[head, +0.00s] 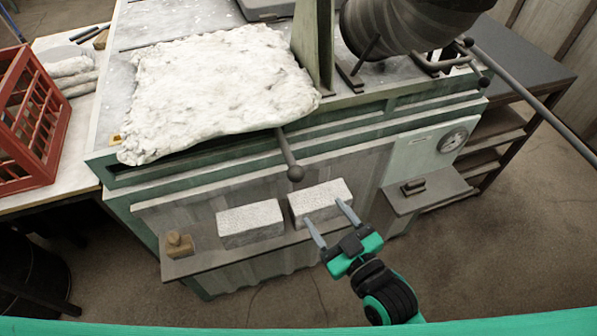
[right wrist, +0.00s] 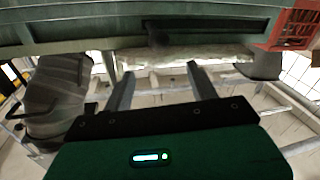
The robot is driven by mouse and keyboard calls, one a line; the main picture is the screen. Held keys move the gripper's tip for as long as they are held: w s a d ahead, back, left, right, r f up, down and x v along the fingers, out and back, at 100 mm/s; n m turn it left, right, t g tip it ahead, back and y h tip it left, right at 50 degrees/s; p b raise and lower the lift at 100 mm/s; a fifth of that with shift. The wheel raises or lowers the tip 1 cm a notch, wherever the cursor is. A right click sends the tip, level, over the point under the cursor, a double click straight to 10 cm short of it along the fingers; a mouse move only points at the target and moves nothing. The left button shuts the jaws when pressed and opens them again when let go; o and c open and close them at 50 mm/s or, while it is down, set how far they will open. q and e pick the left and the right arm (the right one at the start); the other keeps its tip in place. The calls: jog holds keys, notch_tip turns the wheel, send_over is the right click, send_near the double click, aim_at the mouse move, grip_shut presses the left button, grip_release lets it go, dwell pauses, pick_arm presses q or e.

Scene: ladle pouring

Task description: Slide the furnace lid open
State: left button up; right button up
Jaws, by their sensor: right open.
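The furnace (head: 230,168) is a green and grey box in the middle of the head view. A rough white slab, which looks like the furnace lid (head: 220,85), lies over its top. A dark rod handle (head: 289,157) with a round knob sticks out from the slab's front edge. My right gripper (head: 324,212) is open and empty in front of the furnace, to the right of the knob and lower in the picture. In the right wrist view its open fingers (right wrist: 160,70) point toward the furnace, with the white slab (right wrist: 185,54) beyond. My left gripper is not in view.
Two pale bricks (head: 250,222) and a small brass-coloured block (head: 179,246) sit on the front ledge. A dark cylindrical vessel (head: 400,22) stands at the back right. A red crate (head: 35,125) is on the left table. A gauge (head: 453,140) is on the furnace's right front.

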aim_at(300, 179)
jog(key=p+x, duration=0.4)
jog(key=x, duration=0.8)
jog(key=shift+w+a, duration=0.1)
jog(key=shift+w, duration=0.1)
jog(key=shift+w+a+f, duration=0.1)
jog(key=shift+w+a, duration=0.2)
jog(key=shift+w, duration=0.25)
jog(key=shift+c, duration=0.5)
grip_shut()
